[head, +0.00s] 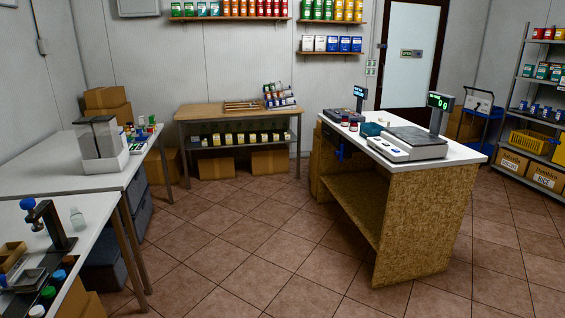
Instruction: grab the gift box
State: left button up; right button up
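No box that I can tell for certain as the gift box shows in the head view. A small teal box (371,129) sits on the white top of the counter (455,154) at centre right, left of the scale; it is too small to tell whether it is the gift box. Small red-and-white jars (348,123) stand just left of it. Neither of my grippers is in view.
A scale (415,141) with a raised display stands on the counter. White tables (60,177) line the left side. A wooden table (205,111) stands at the back wall, and shelves (538,118) at the far right. The tiled floor (240,250) between is clear.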

aim_at(372, 132)
jog(key=i+u, duration=0.15)
jog(key=i, duration=1.8)
jog(key=i+z, duration=0.1)
jog(key=i, duration=0.55)
jog(key=i+j+z, duration=0.1)
jog(key=i, duration=0.55)
jog(key=i+j, duration=0.25)
jog(key=i, duration=0.4)
jog(key=l+z, duration=0.05)
